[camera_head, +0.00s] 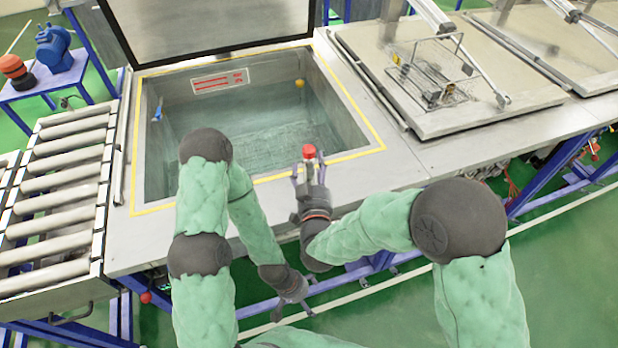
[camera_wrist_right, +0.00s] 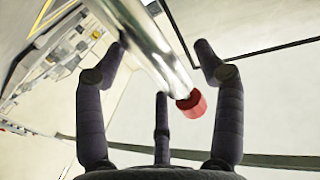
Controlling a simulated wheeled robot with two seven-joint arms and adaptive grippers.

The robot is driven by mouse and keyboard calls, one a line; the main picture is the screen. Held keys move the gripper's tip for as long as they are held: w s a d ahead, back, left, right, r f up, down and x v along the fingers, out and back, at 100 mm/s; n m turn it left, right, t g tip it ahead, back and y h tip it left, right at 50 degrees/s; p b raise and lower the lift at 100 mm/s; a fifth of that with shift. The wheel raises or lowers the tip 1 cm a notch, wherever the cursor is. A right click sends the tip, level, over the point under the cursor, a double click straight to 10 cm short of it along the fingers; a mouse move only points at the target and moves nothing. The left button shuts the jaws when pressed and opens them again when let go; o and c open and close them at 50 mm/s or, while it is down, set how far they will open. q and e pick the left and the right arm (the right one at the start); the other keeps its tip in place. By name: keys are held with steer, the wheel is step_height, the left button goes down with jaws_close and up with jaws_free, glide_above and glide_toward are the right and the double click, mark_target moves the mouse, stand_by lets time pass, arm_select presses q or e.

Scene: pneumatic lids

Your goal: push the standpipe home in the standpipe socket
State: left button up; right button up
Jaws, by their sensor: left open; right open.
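A red cap (camera_head: 309,151) shows at the front edge of the open tank (camera_head: 366,152), close to my right gripper's fingertips (camera_head: 308,172). In the right wrist view the red cap (camera_wrist_right: 193,103) appears at the end of a shiny metal pipe (camera_wrist_right: 150,45), which I take to be the standpipe. The pipe slants between the spread fingers of my right gripper (camera_wrist_right: 162,55), which is open; I cannot tell whether a finger touches it. The standpipe socket cannot be made out. My left gripper (camera_head: 302,297) is open and low in front of the bench, away from the pipe.
A roller conveyor (camera_head: 60,175) is at the left. A wire basket (camera_head: 433,75) sits on the closed lid (camera_head: 520,85) at the right. Bare bench top (camera_head: 375,180) lies to the right of my right gripper.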

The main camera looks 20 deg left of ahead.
steer(key=shift+w+a, duration=0.15)
steer(key=shift+w, duration=0.35)
steer(key=c, duration=1.3)
steer(key=shift+r, duration=0.15)
jaws_close()
